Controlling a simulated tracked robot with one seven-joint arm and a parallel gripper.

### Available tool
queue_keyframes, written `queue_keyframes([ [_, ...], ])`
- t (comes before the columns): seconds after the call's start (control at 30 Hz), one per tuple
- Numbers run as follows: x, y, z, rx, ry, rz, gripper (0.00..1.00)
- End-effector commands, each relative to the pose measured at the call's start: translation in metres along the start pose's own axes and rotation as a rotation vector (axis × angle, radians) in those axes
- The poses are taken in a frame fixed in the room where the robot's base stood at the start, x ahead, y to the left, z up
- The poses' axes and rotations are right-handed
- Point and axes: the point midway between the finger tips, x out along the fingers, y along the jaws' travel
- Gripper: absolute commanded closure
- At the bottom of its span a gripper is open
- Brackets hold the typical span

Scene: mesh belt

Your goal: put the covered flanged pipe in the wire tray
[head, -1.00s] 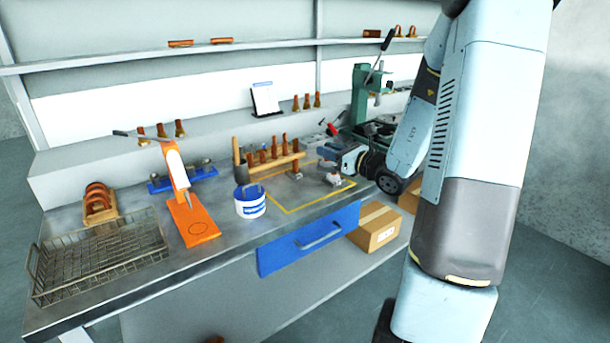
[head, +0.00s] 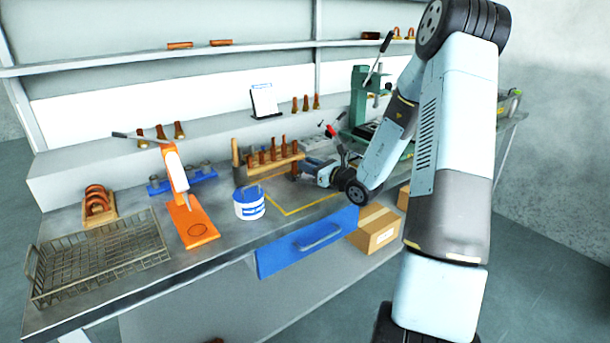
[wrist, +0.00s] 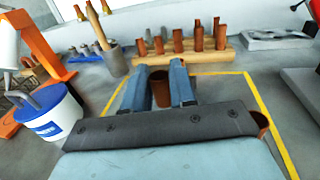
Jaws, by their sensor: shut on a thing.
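The wire tray (head: 62,292) is a grey mesh basket at the front left of the bench in the head view. My gripper (head: 297,172) is over the yellow-outlined area near the wooden rack, well to the right of the tray. In the wrist view my gripper (wrist: 158,88) has both blue-grey fingers around a brown, copper-coloured pipe piece (wrist: 160,92). Most of this piece is hidden by the fingers and the gripper body, so I cannot make out its flange or cover. Another brown rounded end (wrist: 262,121) shows at the right edge of the gripper body; I cannot tell what it belongs to.
A wooden rack (head: 281,163) with several copper fittings stands behind my gripper. A white-and-blue bucket (head: 249,208) and an orange lever press (head: 193,228) stand between my gripper and the tray. Copper elbows on a wooden holder (head: 98,217) are behind the tray. The tray looks empty.

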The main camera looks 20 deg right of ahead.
Motion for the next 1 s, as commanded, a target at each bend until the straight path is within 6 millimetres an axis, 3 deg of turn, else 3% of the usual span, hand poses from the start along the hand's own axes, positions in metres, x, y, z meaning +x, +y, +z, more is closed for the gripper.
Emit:
queue_keyframes([
  [0.27, 0.001, 0.0, -0.029, 0.002, -0.001, 0.001, 1.0],
  [0.63, 0.001, 0.001, -0.032, 0.001, -0.001, 0.002, 1.0],
  [0.67, 0.001, 0.001, -0.033, 0.001, 0.0, 0.002, 0.73],
  [0.93, 0.001, 0.001, -0.033, 0.001, 0.0, 0.002, 0.48],
  [1.0, 0.001, 0.001, -0.033, 0.001, 0.0, 0.002, 0.47],
])
